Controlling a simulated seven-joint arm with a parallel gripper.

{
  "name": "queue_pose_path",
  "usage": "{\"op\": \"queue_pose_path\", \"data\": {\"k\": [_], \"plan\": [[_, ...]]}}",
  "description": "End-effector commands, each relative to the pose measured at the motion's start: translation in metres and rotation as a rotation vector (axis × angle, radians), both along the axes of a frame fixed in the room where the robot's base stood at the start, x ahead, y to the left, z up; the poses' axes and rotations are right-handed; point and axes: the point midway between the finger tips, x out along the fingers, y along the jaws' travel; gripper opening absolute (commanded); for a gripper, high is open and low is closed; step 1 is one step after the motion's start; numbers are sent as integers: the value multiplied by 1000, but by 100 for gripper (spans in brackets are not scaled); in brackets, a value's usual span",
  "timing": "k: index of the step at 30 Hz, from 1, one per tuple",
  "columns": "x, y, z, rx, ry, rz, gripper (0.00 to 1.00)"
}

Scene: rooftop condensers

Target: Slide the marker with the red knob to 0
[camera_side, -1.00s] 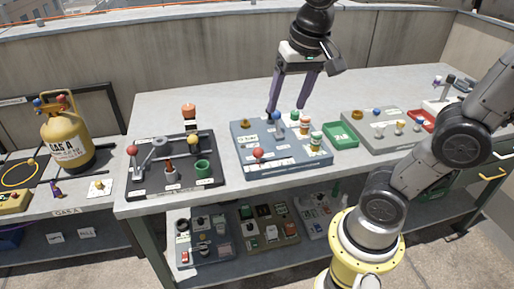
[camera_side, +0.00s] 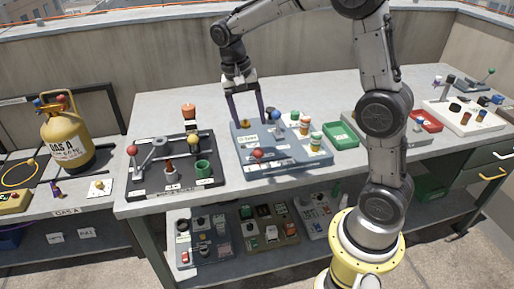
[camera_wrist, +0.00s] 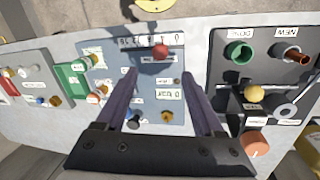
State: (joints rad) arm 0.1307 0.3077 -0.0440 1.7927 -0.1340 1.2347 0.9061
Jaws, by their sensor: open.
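The marker with the red knob (camera_side: 258,154) sits near the front edge of the blue-grey panel (camera_side: 293,158) in the side view. In the wrist view the red knob (camera_wrist: 161,52) stands beside a white number strip (camera_wrist: 135,41), whose figures appear upside down and too small to read surely. My gripper (camera_side: 250,121) is open and empty, pointing down over the back part of the panel, behind the red knob. In the wrist view the knob lies just beyond the gap between my fingertips (camera_wrist: 160,75), apart from both fingers.
A dark panel (camera_side: 150,183) with a red-ball lever (camera_side: 132,150) is to the left. A green tray (camera_side: 341,134) is to the right.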

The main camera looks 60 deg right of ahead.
Motion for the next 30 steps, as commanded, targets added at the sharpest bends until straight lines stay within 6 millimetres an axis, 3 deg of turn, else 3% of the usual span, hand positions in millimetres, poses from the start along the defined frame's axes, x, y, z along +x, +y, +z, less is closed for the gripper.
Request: {"op": "queue_pose_path", "data": {"k": [9, 15, 21, 30], "plan": [[-11, -7, -63, 0, 5, -1, 70], [-15, -10, -91, 1, 3, 1, 70], [-17, -11, -103, 0, 0, 1, 70], [-17, -11, -104, -1, 0, 1, 68]]}}
